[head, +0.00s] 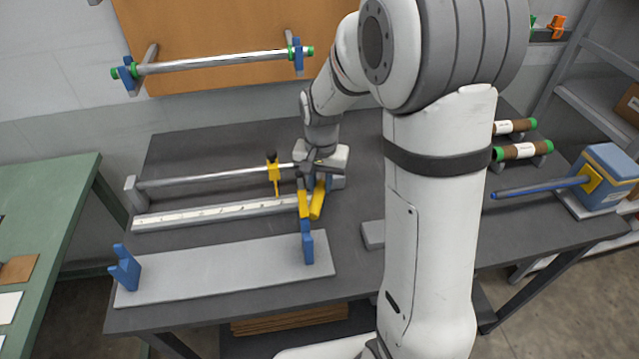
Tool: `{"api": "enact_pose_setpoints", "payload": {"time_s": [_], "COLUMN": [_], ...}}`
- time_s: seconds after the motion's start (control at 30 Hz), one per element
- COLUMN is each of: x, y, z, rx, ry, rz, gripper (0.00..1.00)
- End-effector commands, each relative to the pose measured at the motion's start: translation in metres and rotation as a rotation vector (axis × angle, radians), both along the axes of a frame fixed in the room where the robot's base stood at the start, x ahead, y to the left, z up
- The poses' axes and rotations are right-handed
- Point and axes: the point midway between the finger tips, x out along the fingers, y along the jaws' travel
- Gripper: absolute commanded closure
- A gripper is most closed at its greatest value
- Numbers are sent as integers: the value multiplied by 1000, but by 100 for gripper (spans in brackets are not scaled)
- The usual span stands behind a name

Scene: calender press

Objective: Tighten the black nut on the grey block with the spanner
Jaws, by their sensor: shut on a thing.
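I cannot make out the black nut. I cannot tell whether the held thing touches the block. Another low grey block (372,235) shows partly behind my arm.
A yellow stop with a black knob (273,172) sits on the rod (215,177), left of my gripper. A grey plate with blue cradles (220,268) lies in front. Green-ended rollers (522,151) and a blue box with a bar (605,175) stand at right.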

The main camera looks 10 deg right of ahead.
Motion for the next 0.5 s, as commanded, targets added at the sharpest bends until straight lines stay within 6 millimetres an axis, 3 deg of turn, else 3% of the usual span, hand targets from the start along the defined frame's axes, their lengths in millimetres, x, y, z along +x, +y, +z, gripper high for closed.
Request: {"api": "enact_pose_setpoints", "payload": {"time_s": [0.5], "x": [-2], "y": [0], "z": [27], "rx": [1], "ry": [6], "rz": [0], "gripper": [100]}}
